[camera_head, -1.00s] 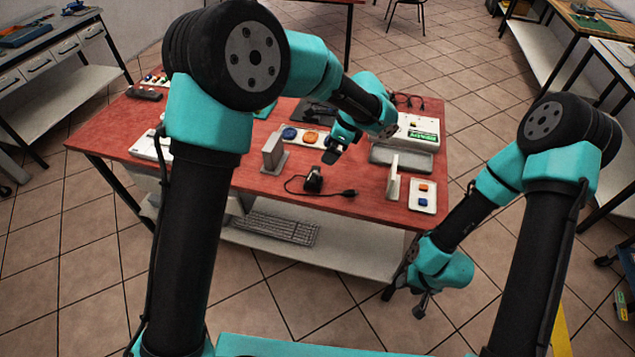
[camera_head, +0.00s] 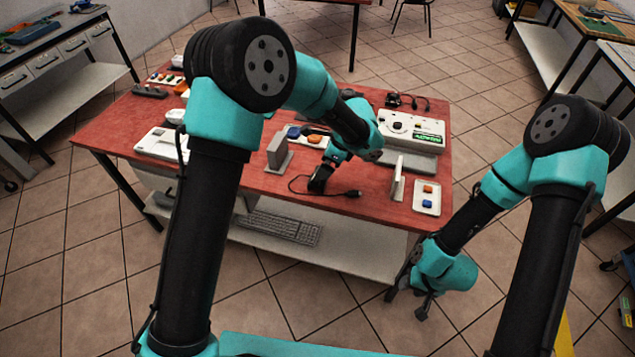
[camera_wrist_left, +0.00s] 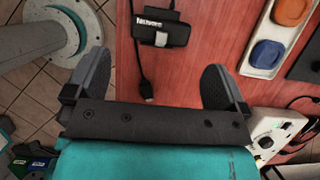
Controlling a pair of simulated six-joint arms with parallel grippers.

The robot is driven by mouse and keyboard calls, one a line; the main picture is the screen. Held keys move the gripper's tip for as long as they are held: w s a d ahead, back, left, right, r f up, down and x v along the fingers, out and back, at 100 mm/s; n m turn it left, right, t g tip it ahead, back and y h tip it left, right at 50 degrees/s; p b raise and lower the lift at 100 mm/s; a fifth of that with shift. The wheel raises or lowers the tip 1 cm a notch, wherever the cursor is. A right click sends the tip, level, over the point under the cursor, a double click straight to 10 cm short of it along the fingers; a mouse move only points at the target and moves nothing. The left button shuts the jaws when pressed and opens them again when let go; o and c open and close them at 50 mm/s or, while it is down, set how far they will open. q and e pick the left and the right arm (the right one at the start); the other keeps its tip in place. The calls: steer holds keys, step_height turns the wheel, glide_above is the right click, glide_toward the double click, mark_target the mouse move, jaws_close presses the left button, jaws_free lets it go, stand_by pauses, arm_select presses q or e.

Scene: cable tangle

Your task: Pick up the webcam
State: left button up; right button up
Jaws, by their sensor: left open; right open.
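The webcam (camera_wrist_left: 166,32) looks like a small black body with a pale-lettered label, lying on the red table. Its black cable ends in a plug (camera_wrist_left: 147,92), also seen in the head view (camera_head: 352,193). My left gripper (camera_wrist_left: 157,80) is open, its two fingers spread on either side of the cable, with the webcam body beyond the fingertips in the wrist view. In the head view my left gripper (camera_head: 322,174) reaches down at the webcam and largely hides it; contact cannot be told. My right gripper (camera_head: 422,304) is open and empty, low beyond the table's front edge.
A grey upright bracket (camera_head: 278,153) stands left of the webcam and a pale upright plate (camera_head: 398,181) right of it. Behind are a tray with blue and orange buttons (camera_head: 315,140) and a white device (camera_head: 411,127). The red table front (camera_head: 345,206) is mostly clear.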

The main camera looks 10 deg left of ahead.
mark_target(323, 182)
arm_select(q)
steer(key=shift+x, duration=2)
steer(key=shift+x, duration=2.6)
steer(key=shift+w+a, duration=0.1)
steer(key=shift+a, duration=0.1)
steer(key=shift+c, duration=0.2)
steer(key=c, duration=0.8)
steer(key=shift+r, duration=0.1)
steer(key=shift+c, duration=0.2)
